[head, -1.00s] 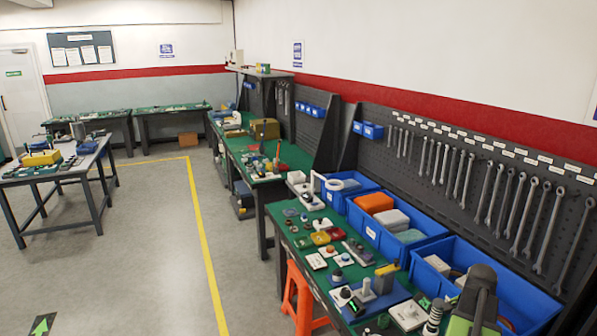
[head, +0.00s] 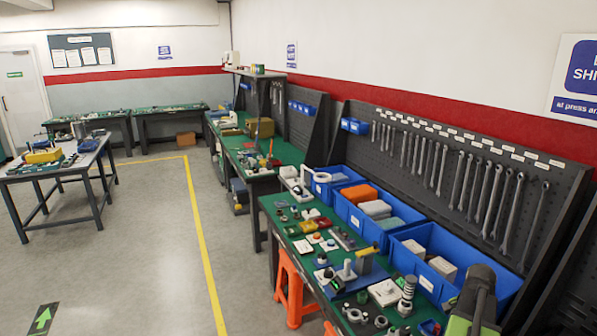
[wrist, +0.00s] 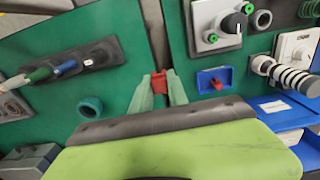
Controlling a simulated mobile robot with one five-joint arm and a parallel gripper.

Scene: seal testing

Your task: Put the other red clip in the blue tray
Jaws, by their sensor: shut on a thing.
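My gripper (wrist: 163,82) is shut on a red clip (wrist: 162,86), held between its pale green fingertips in the wrist view. A small blue tray (wrist: 202,86) lies just right of the held clip in the wrist view, with a red piece (wrist: 216,80) in it that looks like another clip. The tray also shows at the bottom of the head view (head: 428,328), left of my arm. The held clip appears near a dark gap between green work surfaces; its height above them is hard to judge. My fingertips are out of the head view.
A white block with a black knob (wrist: 222,22) and a ribbed white cylinder (wrist: 292,78) stand near the small tray. A teal ring (wrist: 90,107) lies to the left. Large blue bins (head: 425,278) line the bench's back, below a board of wrenches (head: 440,165).

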